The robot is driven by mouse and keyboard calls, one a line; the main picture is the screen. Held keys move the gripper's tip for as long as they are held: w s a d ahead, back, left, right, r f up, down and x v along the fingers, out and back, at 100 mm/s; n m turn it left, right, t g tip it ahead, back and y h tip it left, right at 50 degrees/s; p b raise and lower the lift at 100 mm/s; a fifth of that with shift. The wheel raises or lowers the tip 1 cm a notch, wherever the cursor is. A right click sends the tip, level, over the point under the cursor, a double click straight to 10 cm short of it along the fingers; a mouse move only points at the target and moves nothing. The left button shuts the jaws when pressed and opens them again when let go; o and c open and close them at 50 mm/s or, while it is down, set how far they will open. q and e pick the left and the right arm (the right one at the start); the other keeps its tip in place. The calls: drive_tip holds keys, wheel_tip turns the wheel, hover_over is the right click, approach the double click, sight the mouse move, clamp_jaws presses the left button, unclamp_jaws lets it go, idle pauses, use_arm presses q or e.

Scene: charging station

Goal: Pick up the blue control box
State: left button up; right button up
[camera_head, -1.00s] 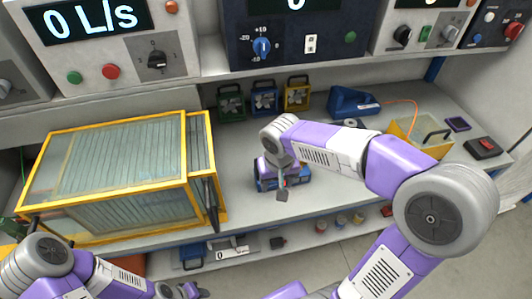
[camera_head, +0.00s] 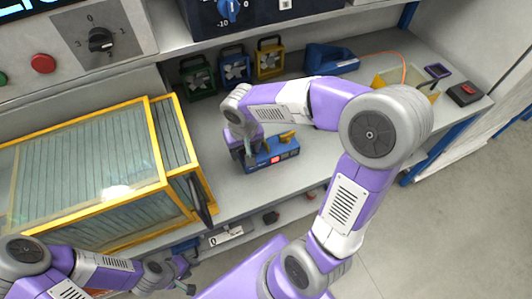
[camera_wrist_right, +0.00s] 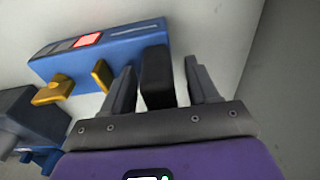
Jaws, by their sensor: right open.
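The blue control box (camera_head: 284,152) sits on the bench right of the yellow-framed glass case. It has a red button and yellow parts on it. The right wrist view shows the box (camera_wrist_right: 120,55) beyond and left of the fingers. My right gripper (camera_head: 250,158) is over the box's left end in the head view, partly hiding it. In the wrist view the right gripper (camera_wrist_right: 160,80) is open, with a dark block between its fingers; I cannot tell what the block belongs to. My left gripper (camera_head: 186,277) is low in front of the bench, away from the box; its opening is unclear.
The glass case (camera_head: 165,150) with its black handle stands to the left. Small green, blue (camera_head: 234,68) and yellow (camera_head: 270,60) fan units and a blue tool (camera_head: 330,60) are behind the box. A black box with a red switch (camera_head: 464,93) is at the right. Bench right of the control box is mostly clear.

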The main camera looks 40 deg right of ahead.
drive_tip(key=shift+f, duration=0.1)
clamp_jaws()
drive_tip(key=shift+w, duration=0.1)
idle(0.4)
